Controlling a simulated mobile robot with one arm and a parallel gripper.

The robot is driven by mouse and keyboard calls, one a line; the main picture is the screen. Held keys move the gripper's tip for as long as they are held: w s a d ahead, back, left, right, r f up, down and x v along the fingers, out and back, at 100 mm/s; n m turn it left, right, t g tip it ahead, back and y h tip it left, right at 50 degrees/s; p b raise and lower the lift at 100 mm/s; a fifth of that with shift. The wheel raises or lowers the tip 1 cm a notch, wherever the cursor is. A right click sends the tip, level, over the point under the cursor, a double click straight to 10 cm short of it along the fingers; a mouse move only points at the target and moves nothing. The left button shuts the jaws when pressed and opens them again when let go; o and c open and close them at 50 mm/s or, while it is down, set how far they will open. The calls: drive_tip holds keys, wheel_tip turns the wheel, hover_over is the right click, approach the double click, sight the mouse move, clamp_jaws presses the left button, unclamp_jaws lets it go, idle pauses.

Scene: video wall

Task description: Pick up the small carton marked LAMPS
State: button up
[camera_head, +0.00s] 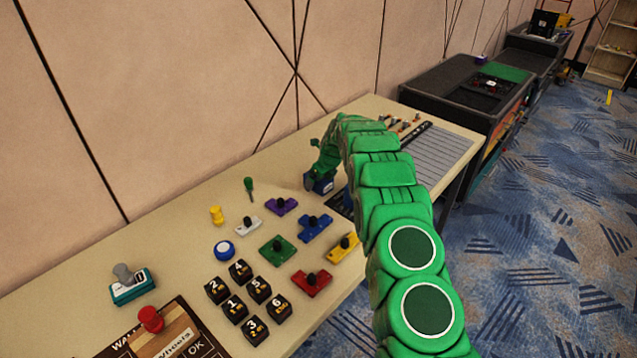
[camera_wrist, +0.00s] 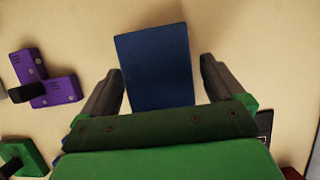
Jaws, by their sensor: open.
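A small blue carton (camera_wrist: 155,62) lies between the two fingers of my gripper (camera_wrist: 162,68) in the wrist view. The fingers are open, with a gap of table showing on each side of it. My gripper hides its near end. No lettering can be read on the side I see. In the head view, the blue carton (camera_head: 323,185) shows as a small blue patch on the table under my gripper (camera_head: 316,178), mostly hidden by my green arm.
On the table (camera_head: 190,223) are a purple piece (camera_head: 288,206), a blue piece (camera_head: 313,231), a green piece (camera_head: 270,252), a green-handled screwdriver (camera_head: 249,184) and several black numbered cubes (camera_head: 238,308). The wall (camera_head: 180,90) runs behind. A dark cabinet (camera_head: 440,88) stands beyond the table's far end.

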drive_tip(key=shift+f, duration=0.25)
idle(0.3)
drive_tip(key=c, duration=1.1)
drive_tip(key=shift+r, duration=0.1)
